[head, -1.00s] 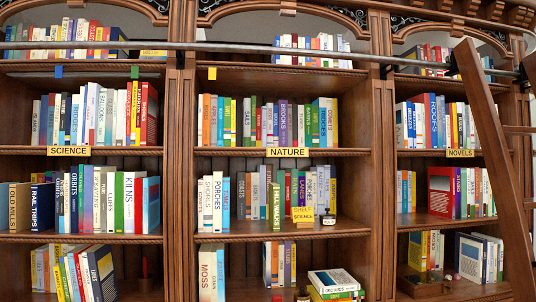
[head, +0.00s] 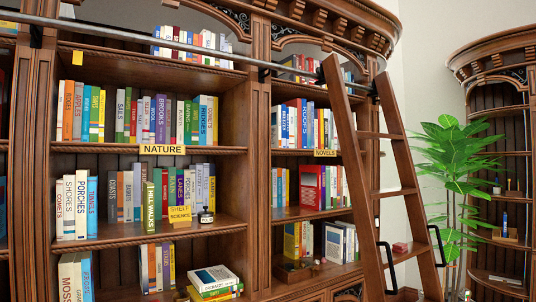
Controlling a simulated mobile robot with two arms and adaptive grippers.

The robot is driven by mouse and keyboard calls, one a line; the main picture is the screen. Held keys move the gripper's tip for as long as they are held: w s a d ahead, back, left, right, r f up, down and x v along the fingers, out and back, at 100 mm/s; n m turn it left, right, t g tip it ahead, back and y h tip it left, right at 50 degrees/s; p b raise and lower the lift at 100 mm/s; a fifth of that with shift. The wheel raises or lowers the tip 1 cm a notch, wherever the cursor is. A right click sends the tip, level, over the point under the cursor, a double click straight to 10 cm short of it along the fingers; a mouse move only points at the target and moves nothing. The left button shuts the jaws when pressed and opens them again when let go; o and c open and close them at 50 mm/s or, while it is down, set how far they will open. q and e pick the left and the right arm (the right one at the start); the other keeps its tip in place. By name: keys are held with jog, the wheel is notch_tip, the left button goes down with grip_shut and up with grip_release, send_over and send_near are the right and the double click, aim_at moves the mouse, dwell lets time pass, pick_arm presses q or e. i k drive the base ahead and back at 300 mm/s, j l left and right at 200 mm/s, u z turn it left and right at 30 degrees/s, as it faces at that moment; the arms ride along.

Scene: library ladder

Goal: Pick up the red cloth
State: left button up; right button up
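I cannot make out a red cloth for certain in the head view. A small red item (head: 401,247) lies on a low step of the wooden ladder (head: 398,190). It is too small to tell whether it is cloth. Neither of my grippers is in view.
The ladder leans on the rail (head: 130,37) before the bookcase's right end. The shelves hold many books, with a NATURE label (head: 162,149) and a NOVELS label (head: 325,153). An ink bottle (head: 206,216) stands on a shelf. A tall plant (head: 452,165) and another bookcase (head: 500,130) stand at the right.

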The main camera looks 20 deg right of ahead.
aim_at(401, 247)
jog(key=z, duration=1.4)
jog(key=i+j, duration=0.1)
jog(key=i, duration=0.5)
jog(key=i+j+z, duration=0.1)
jog(key=i, duration=0.5)
